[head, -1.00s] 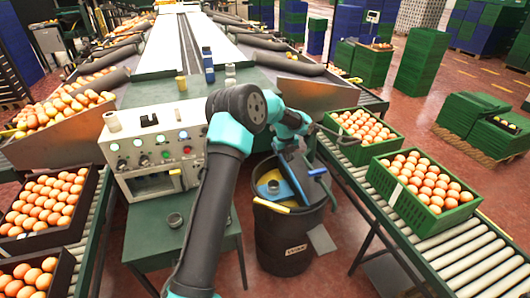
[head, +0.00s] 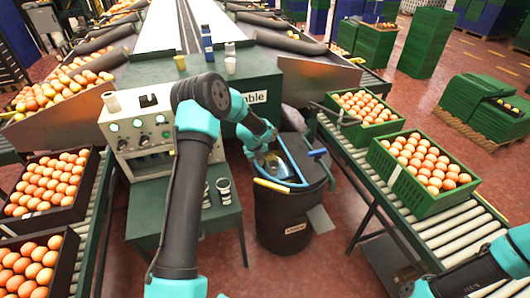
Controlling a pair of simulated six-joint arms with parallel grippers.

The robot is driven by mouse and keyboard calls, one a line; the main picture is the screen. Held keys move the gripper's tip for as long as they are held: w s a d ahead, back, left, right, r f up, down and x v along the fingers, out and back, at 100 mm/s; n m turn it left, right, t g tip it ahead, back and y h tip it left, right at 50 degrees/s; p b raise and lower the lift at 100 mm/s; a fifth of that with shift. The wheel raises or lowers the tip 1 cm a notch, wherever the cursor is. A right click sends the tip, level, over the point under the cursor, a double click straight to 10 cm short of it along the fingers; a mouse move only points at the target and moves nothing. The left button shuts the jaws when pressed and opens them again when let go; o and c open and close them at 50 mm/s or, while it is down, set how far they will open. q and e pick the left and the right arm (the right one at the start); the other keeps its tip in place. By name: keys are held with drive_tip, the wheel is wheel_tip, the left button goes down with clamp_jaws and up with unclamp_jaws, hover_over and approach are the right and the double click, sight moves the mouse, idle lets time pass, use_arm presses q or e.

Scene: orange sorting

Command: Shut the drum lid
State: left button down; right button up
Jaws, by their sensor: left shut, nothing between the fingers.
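The black drum (head: 285,222) stands on the floor between the green table and the right conveyor. My left gripper (head: 268,160) is shut and empty, pointing down at the hatch.
The control box (head: 150,140) and green table (head: 160,215) stand left of the drum, with small cups on the table. Floor in front of the drum is clear.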

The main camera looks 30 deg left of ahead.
sight(257, 166)
use_arm(q)
drive_tip(key=shift+s+a+f, duration=0.15)
drive_tip(key=shift+f, duration=0.45)
drive_tip(key=shift+s+a+f, duration=0.15)
drive_tip(key=shift+a+f, duration=0.05)
drive_tip(key=shift+f, duration=0.45)
drive_tip(key=shift+s+a+f, duration=0.15)
drive_tip(key=shift+f, duration=0.45)
drive_tip(key=s+a+r, duration=0.3)
drive_tip(key=s+a, duration=0.3)
drive_tip(key=s, duration=0.1)
drive_tip(key=shift+a+r, duration=0.15)
drive_tip(key=shift+a, duration=0.05)
